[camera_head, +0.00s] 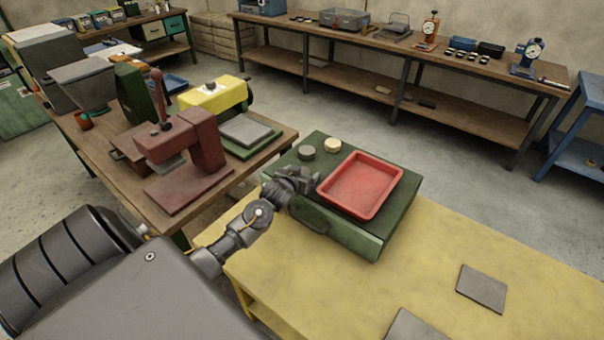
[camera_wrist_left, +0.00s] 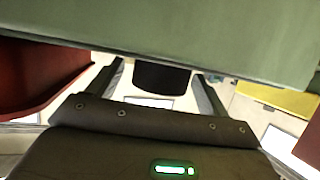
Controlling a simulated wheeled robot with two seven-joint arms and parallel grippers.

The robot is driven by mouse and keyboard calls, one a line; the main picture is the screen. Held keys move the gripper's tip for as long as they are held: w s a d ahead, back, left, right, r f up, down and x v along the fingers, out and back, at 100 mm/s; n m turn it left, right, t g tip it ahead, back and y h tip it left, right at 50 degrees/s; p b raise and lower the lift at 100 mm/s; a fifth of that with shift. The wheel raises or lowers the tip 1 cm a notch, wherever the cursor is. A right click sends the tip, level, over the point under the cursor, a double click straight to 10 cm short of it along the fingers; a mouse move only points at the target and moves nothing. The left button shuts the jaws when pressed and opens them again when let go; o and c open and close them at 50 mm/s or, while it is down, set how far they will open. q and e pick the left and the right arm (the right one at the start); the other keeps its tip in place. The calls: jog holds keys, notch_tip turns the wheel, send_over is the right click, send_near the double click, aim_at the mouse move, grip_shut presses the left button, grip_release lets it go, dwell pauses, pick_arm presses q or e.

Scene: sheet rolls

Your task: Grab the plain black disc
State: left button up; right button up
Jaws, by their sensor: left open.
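A dark disc (camera_head: 306,153) lies on top of the green box (camera_head: 375,243), near its back left corner. A cream disc (camera_head: 332,145) lies just right of it. My left gripper (camera_head: 300,181) is over the left part of the box, in front of the dark disc in the head view. In the left wrist view, my left gripper (camera_wrist_left: 160,82) is open, and a plain black disc (camera_wrist_left: 162,78) shows between its fingers, with a gap on each side. Part of this disc is hidden by a green surface. My right gripper is in neither view.
A red tray (camera_head: 328,196) sits on the box close right of my gripper. The yellow table (camera_head: 440,260) holds flat grey plates (camera_head: 482,288). A maroon press (camera_head: 185,160) stands on the wooden bench to the left. The table's middle is clear.

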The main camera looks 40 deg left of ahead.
pick_arm(q)
jog(key=c, duration=1.1)
jog(key=shift+r+b, duration=0.5)
jog(key=shift+r, duration=0.2)
jog(key=shift+r+b, duration=0.4)
jog(key=shift+r, duration=0.35)
jog(key=s+r, duration=0.3)
jog(key=s, duration=0.1)
jog(key=s+a+r+p, duration=0.1)
jog(key=s+r, duration=0.2)
jog(key=s, duration=0.2)
jog(key=s+a+r+p, duration=0.1)
jog(key=s+r, duration=0.3)
jog(key=shift+s+a, duration=0.15)
jog(key=shift+s, duration=0.25)
